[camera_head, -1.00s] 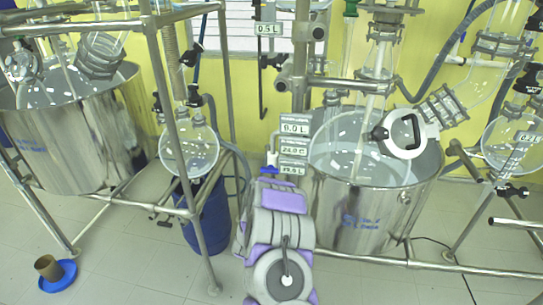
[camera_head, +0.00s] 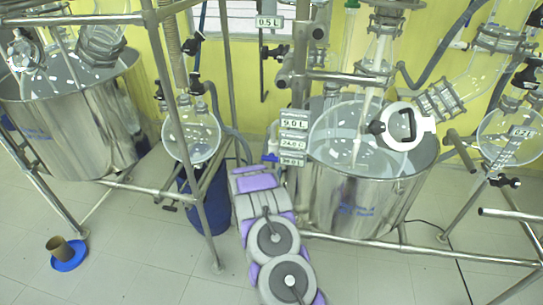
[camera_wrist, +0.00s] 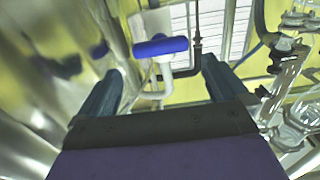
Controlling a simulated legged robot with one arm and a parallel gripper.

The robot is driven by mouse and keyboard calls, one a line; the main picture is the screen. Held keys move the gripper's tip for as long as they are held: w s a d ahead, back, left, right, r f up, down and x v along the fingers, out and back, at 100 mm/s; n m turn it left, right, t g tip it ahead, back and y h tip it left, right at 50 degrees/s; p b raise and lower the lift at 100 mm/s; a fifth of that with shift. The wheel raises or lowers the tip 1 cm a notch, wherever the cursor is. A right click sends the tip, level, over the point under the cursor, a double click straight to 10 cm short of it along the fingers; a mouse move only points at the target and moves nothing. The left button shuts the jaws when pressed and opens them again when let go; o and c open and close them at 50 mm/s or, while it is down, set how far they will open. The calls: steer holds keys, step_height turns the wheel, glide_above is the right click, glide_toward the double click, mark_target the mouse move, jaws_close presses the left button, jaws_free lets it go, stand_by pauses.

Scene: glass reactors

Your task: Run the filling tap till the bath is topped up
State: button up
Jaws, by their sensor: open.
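The filling tap has a blue handle (camera_wrist: 160,47) on a white body (camera_wrist: 166,72). In the wrist view the handle lies level, ahead of my gripper (camera_wrist: 162,78) and between the lines of its fingers, with neither finger seen touching it. My gripper is open and empty. In the head view the blue handle (camera_head: 270,157) shows small at the left of the bath, and my gripper's fingers cannot be made out there. The bath (camera_head: 365,205) is a shiny steel pot. A glass vessel (camera_head: 350,135) sits in it, and its water level is hard to tell.
Readout plates (camera_head: 294,124) stand beside the tap; the top one seems to read 9.0 L. A steel frame post (camera_head: 190,180) and a blue drum (camera_head: 210,205) are left of my arm. A brown cup (camera_head: 60,246) on a blue dish stands at lower left.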

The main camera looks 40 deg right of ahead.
mark_target(270, 157)
steer(key=x, duration=1)
steer(key=shift+w, duration=0.15)
steer(key=shift+c, duration=0.2)
steer(key=c, duration=0.6)
steer(key=shift+c, duration=0.2)
steer(key=shift+n, duration=0.3)
steer(key=shift+w+a+n+p, duration=0.1)
steer(key=shift+n+p, duration=0.3)
steer(key=shift+n, duration=0.95)
steer(key=shift+w+n+p, duration=0.1)
steer(key=shift+n+p, duration=0.3)
steer(key=shift+n, duration=0.95)
steer(key=shift+f, duration=0.1)
